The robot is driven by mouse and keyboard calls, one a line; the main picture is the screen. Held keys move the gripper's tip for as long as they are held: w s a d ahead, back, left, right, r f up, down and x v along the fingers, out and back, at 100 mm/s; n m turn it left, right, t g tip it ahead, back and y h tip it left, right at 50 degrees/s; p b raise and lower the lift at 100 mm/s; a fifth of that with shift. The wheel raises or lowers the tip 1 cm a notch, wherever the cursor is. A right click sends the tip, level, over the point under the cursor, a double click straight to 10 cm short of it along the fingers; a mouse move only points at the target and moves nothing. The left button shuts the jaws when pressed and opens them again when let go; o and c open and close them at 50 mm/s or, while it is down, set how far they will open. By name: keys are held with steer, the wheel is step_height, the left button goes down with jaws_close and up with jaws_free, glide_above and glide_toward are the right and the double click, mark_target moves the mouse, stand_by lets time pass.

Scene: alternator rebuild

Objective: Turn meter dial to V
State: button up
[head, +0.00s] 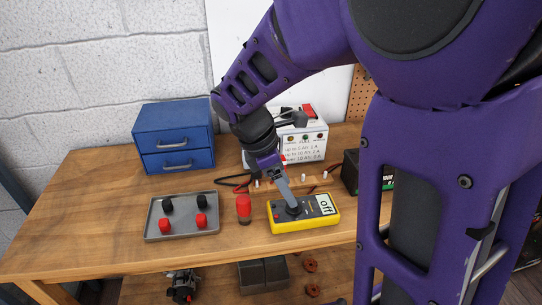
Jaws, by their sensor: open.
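The yellow meter (306,222) lies on the wooden bench, with a label reading "off" (325,205) at its right end. A dark round dial (293,209) shows on its face, partly hidden by my gripper. My gripper (291,203) points down over the dial from above, with its fingertips at or just over it. I cannot tell whether the fingers touch the dial. No V marking can be made out.
A grey tray (182,235) with red and black caps stands at left, and a red cylinder (244,209) stands close left of the meter. Behind are a blue drawer box (175,137), a white charger box (304,143) and a wooden strip with cables. The bench's front left is clear.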

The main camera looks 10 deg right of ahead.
steer(key=shift+b+x, duration=0.3)
steer(key=shift+x, duration=1.75)
jaws_close()
